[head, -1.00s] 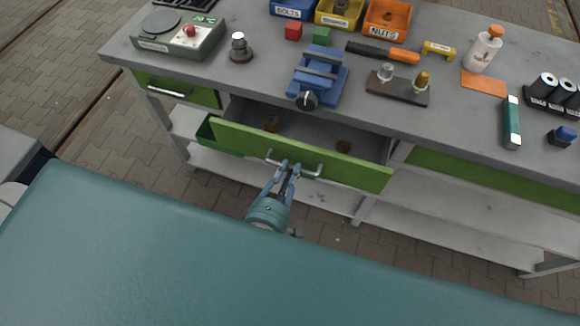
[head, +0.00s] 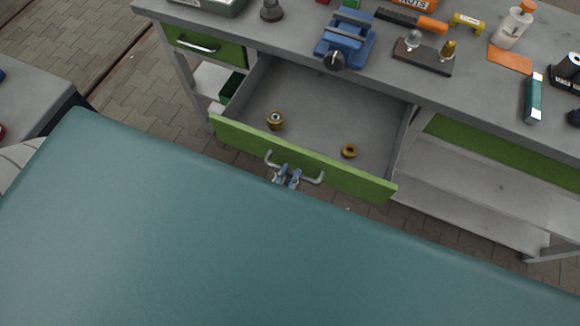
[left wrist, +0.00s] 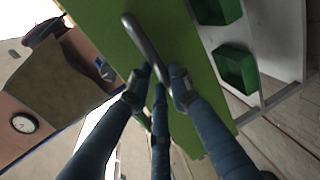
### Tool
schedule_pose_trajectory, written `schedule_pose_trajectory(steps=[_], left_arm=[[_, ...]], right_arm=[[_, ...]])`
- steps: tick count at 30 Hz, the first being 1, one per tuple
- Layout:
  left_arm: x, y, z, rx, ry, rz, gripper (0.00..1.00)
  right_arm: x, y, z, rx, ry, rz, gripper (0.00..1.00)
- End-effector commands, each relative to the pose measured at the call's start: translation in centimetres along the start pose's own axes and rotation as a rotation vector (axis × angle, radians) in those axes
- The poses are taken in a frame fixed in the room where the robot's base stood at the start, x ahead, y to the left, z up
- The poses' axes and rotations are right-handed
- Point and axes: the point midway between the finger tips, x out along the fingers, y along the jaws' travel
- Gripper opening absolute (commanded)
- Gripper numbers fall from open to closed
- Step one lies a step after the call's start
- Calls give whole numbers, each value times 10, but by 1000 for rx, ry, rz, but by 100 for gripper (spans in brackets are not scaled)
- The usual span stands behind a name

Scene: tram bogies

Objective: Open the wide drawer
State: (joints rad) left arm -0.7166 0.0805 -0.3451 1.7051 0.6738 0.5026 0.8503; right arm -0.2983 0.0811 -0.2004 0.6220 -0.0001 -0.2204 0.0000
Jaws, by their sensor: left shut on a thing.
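The wide drawer (head: 236,132) has a green front and a grey inside. It stands well out from the workbench, and its inside is in plain view. Its pale bar handle (head: 316,180) is on the middle of the front. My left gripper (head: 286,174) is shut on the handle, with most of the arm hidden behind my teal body. In the left wrist view the fingers of my left gripper (left wrist: 160,80) close around the handle (left wrist: 140,38) in front of the green drawer front (left wrist: 185,40). My right gripper is not in view.
Two brass-coloured parts lie in the drawer, a bushing (head: 275,120) and a ring (head: 349,151). A blue vise (head: 345,38) stands on the workbench (head: 290,40) above. A narrow green drawer (head: 200,45) at the left is shut. Shelves (head: 470,195) lie below right.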

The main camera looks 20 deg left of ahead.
Motion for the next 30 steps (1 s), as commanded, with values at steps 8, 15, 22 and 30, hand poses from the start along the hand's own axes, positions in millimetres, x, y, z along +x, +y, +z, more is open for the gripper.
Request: schedule_pose_trajectory(steps=[8, 15, 22, 30], left_arm=[[-1, -1, 1, -1, -3, -4, 0], [0, -1, 1, 0, -2, -2, 39], [-3, -1, 0, 0, -1, -2, 39], [-48, -2, 1, 1, -3, -6, 39]], right_arm=[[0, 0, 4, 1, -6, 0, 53], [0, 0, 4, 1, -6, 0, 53], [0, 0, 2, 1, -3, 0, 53], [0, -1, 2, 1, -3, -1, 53]])
